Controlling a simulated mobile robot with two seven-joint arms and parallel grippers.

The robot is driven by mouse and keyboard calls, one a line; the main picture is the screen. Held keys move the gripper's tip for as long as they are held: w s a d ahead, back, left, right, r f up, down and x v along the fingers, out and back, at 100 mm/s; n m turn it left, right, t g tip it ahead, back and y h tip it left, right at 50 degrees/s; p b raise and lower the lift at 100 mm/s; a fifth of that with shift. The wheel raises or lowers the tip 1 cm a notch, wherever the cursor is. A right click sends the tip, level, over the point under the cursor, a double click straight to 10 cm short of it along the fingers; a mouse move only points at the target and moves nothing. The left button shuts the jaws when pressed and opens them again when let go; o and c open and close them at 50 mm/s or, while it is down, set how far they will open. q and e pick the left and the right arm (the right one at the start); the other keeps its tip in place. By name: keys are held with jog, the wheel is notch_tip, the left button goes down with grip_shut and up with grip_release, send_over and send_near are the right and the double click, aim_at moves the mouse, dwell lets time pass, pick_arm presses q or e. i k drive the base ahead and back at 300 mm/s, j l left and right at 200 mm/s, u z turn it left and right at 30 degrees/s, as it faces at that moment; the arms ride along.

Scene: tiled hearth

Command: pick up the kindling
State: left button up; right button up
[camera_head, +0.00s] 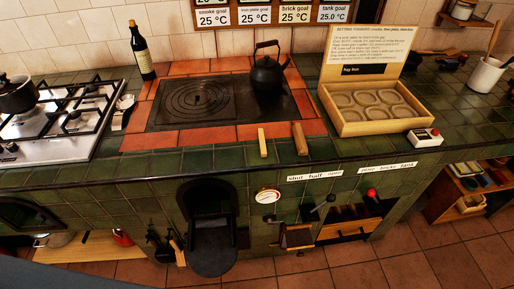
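Two short wooden pieces lie near the front edge of the tiled hearth: a thin pale yellow stick (263,143) and a thicker brown stick (300,139) just to its right. They lie apart, both pointing roughly toward the front edge. Either could be the kindling; I cannot tell which from this view. Neither of my grippers is in view, and nothing holds the sticks.
A black kettle (267,73) stands on the dark iron plate (193,103) behind the sticks. A wooden box (373,127) with round hollows is to the right. Below, a round black firebox door (212,262) hangs open. A gas hob (58,118) is left.

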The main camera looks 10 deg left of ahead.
aim_at(263, 153)
jog(key=j+z, duration=0.15)
jog(key=z, duration=0.7)
jog(key=j+z, duration=0.4)
jog(key=k+j+z, duration=0.15)
jog(key=j+z, duration=0.25)
jog(key=k+j+z, duration=0.1)
jog(key=j, duration=0.3)
jog(key=k+j, duration=0.25)
jog(key=j, duration=0.15)
jog(key=k+j+z, duration=0.15)
jog(key=j, duration=0.25)
jog(key=i, duration=0.35)
